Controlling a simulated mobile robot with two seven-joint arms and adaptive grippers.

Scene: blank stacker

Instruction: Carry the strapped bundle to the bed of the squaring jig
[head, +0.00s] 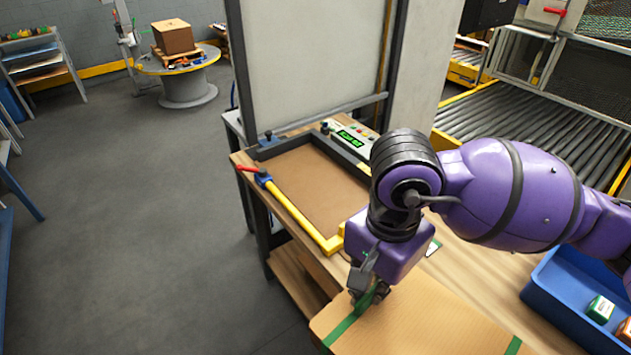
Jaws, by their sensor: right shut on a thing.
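The strapped bundle (430,318) is a flat tan cardboard stack with green straps at the bottom of the head view. My right gripper (364,296) is shut on the bundle at its far left part, by a green strap. The bundle's near side is cut off by the picture edge. The squaring jig (335,235) stands on the bench just beyond the bundle, with a yellow bar at its front left and dark fences behind. Its brown bed (312,186) looks empty; my right arm hides its right side. My left gripper is out of view.
A blue bin (560,300) with small boxes stands right of the bundle. A control panel (352,138) with a green display and a tall grey board (305,65) stand behind the jig. A roller conveyor (545,105) is at the back right. Floor at left is clear.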

